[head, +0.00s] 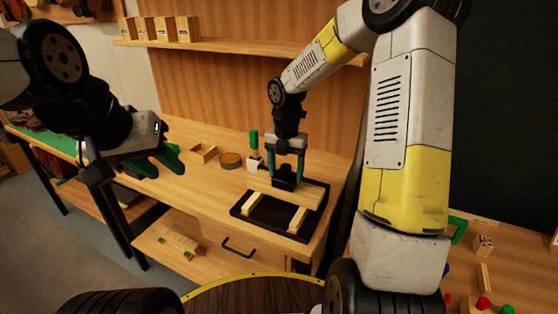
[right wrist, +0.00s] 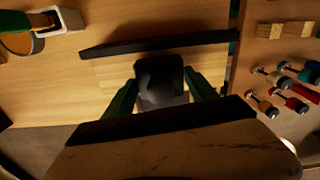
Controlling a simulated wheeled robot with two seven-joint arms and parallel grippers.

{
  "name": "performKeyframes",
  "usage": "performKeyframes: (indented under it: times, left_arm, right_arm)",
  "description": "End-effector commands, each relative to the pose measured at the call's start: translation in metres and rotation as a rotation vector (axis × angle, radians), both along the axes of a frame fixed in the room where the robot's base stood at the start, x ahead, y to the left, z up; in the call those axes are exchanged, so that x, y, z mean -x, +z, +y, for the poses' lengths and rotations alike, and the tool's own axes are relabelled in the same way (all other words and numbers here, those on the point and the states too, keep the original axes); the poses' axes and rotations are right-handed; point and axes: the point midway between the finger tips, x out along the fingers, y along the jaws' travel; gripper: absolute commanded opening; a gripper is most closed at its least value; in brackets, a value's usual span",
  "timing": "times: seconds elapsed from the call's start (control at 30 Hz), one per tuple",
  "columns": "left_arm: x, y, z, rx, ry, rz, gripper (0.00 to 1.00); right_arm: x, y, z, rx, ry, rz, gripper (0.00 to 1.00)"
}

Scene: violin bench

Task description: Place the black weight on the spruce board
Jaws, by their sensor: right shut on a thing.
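The black weight (head: 284,184) is held between the teal fingers of my right gripper (head: 286,166), upright over the left part of the pale spruce board (head: 308,196). I cannot tell whether its base touches the board. The board lies across the back of a black tray (head: 262,222) on the bench. In the right wrist view the weight (right wrist: 160,78) sits between the fingers, with pale wood (right wrist: 112,74) beside it. My left gripper (head: 160,162) is open and empty, to the left, in front of the bench's back-left part.
Two pale wood strips (head: 296,219) lie in the tray's front part. A round tin (head: 231,160), a green-handled tool in a white holder (head: 254,150) and a small wooden box (head: 203,153) stand behind left. A shelf (head: 230,48) runs above. Bare bench lies left of the tray.

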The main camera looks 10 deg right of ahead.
Motion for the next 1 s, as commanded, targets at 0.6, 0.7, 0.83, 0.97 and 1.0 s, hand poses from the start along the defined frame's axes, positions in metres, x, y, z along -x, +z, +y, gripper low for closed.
performKeyframes:
  times: [0.6,0.7,0.83,0.97,1.0]
  left_arm:
    - [0.000,0.000,0.000,0.000,0.000,0.000,0.36]
    - [0.000,0.000,0.000,0.000,0.000,0.000,0.36]
    - [0.000,0.000,0.000,0.000,0.000,0.000,0.36]
    - [0.000,0.000,0.000,0.000,0.000,0.000,0.36]
    - [0.000,0.000,0.000,0.000,0.000,0.000,0.36]
  right_arm:
    - [0.000,-0.001,0.000,0.000,0.000,-0.001,0.88]
    - [-0.001,0.007,0.000,0.000,0.000,-0.004,0.88]
    - [-0.001,0.029,0.000,0.000,-0.002,-0.004,0.88]
    - [-0.001,0.059,0.000,0.000,-0.002,-0.006,0.88]
    - [-0.001,0.068,0.000,0.000,-0.002,-0.006,0.88]
